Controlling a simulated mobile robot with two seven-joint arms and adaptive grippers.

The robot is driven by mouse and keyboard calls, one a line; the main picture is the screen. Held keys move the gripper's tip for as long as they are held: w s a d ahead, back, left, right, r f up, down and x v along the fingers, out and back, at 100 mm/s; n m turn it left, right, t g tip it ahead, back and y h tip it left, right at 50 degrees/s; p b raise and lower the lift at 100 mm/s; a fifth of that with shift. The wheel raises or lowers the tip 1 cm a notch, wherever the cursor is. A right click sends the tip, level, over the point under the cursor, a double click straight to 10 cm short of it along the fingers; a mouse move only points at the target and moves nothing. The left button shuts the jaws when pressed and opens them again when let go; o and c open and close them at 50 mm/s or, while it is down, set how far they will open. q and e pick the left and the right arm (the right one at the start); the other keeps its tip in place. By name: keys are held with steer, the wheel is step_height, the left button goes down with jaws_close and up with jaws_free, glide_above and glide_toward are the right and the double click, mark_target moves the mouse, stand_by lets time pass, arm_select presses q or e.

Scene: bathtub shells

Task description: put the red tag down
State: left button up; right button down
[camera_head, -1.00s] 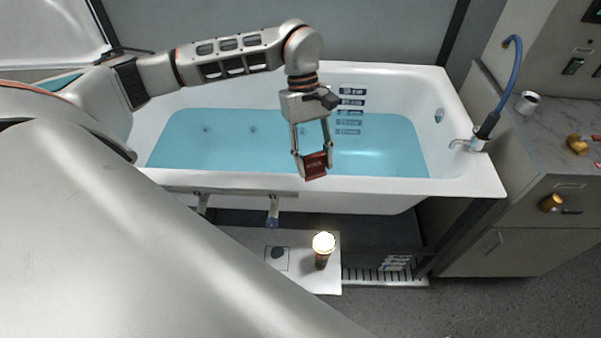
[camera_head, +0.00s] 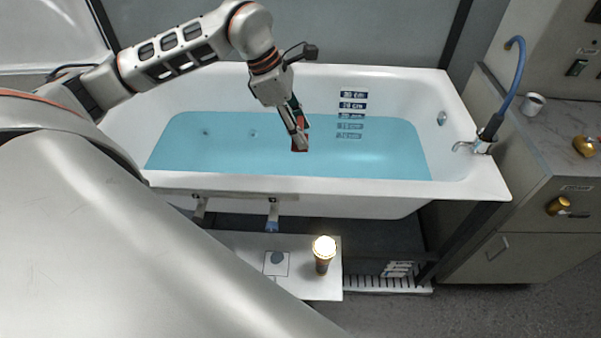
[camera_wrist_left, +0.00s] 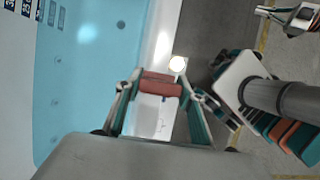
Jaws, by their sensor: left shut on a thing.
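The red tag (camera_head: 299,143) is between the fingertips of my left gripper (camera_head: 298,138), which is shut on it. In the head view they appear over the blue water, near the tub's front rim. In the left wrist view the red tag (camera_wrist_left: 160,86) lies across between the two fingers of the left gripper (camera_wrist_left: 160,92). A white shelf (camera_head: 240,242) with a dark round spot in a square outline (camera_head: 276,262) lies low in front of the tub.
The white bathtub (camera_head: 480,184) holds blue water (camera_head: 210,150). A lit lamp (camera_head: 323,252) stands at the shelf's right end. A counter (camera_head: 550,130) on the right carries a mug (camera_head: 532,103), a faucet with blue hose (camera_head: 485,135) and a golden object (camera_head: 584,145).

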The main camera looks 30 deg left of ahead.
arm_select(q)
step_height(320, 180, down, 15)
steer(key=shift+r, duration=0.1)
stand_by(0.4)
steer(key=o, duration=1.1)
